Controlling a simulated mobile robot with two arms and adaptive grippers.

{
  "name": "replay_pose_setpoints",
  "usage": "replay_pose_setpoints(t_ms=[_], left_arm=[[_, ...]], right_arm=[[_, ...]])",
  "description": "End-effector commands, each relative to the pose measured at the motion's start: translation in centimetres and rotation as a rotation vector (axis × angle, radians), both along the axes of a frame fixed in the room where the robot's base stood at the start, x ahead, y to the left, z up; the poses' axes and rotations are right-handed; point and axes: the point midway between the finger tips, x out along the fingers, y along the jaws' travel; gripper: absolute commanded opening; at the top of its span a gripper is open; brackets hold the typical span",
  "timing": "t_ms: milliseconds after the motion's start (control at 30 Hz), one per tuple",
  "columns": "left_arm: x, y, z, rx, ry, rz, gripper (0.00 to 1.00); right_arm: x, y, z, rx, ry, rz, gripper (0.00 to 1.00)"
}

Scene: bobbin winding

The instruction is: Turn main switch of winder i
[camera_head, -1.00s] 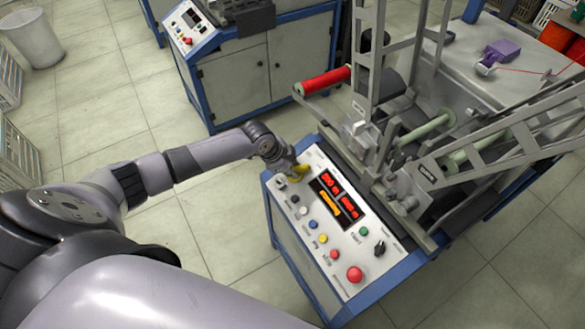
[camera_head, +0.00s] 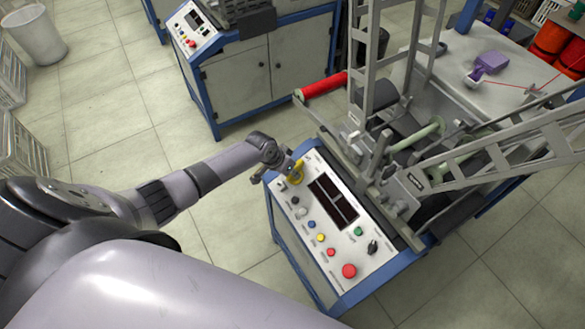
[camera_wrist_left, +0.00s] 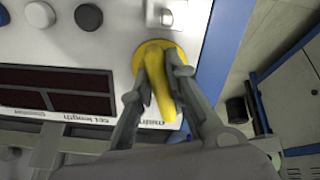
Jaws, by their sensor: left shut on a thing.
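The winder's control panel (camera_head: 333,228) is in the middle of the head view, with a dark, unlit display (camera_head: 333,201). The main switch (camera_wrist_left: 160,84) is a yellow knob on a round yellow plate at the panel's corner; it also shows in the head view (camera_head: 295,178). My left gripper (camera_wrist_left: 158,75) is shut on the yellow knob, with one finger on each side of it. The knob stands slightly tilted in the wrist view. Part of the label beside it is hidden by a finger. My right gripper is not in view.
Several coloured buttons, a red round button (camera_head: 349,271) and a black knob (camera_head: 373,247) lie along the panel. A second machine (camera_head: 235,75) is farther back; tiled floor is free to the left.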

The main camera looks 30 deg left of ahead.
Motion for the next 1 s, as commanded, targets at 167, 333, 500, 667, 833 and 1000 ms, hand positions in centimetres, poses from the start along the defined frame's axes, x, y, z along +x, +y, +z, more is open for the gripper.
replay_pose_setpoints(t_ms=[167, 333, 500, 667, 833, 1000], left_arm=[[-0.1, 0.0, 0.1, -0.039, 0.025, 0.095, 0.0], [0.0, 0.0, 0.1, -0.062, 0.038, 0.154, 0.0], [0.0, 0.1, 0.0, -0.073, 0.044, 0.182, 0.0], [0.0, 0.1, 0.0, -0.077, 0.046, 0.192, 0.0], [0.0, 0.1, 0.0, -0.077, 0.046, 0.193, 0.0], [0.0, 0.1, 0.0, -0.078, 0.046, 0.193, 0.18]], right_arm=[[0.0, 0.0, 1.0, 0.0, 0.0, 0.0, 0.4], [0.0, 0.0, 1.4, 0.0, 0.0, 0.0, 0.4], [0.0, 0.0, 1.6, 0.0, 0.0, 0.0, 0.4], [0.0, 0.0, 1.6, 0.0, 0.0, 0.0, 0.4], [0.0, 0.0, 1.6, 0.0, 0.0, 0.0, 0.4], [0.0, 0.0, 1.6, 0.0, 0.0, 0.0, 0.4]])
